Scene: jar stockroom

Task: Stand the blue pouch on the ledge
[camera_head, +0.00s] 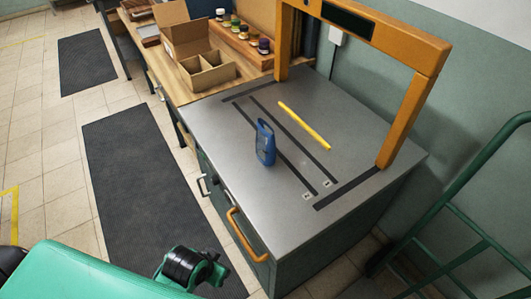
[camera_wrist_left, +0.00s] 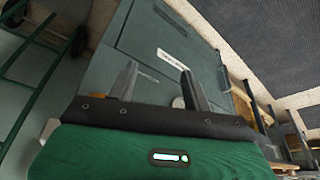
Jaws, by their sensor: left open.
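The blue pouch (camera_head: 265,143) stands upright on the grey metal worktop (camera_head: 345,150), near its middle and beside a dark strip. My left gripper shows in the left wrist view (camera_wrist_left: 158,72), with its two fingers apart and nothing between them. It faces the grey-green front of a cabinet (camera_wrist_left: 150,45) with labels on it, away from the pouch, which is not in that view. A narrow raised wooden ledge (camera_head: 244,48) with several small jars runs along the back of the wooden bench; I cannot tell if it is the task's ledge. My right gripper is not in view.
A yellow stick (camera_head: 304,124) lies right of the pouch. An orange arch (camera_head: 405,120) spans the worktop. An open cardboard box (camera_head: 184,38) and a divided box (camera_head: 208,75) sit on the wooden bench. A green hand truck (camera_head: 465,215) stands at right. Dark mats cover the left floor.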

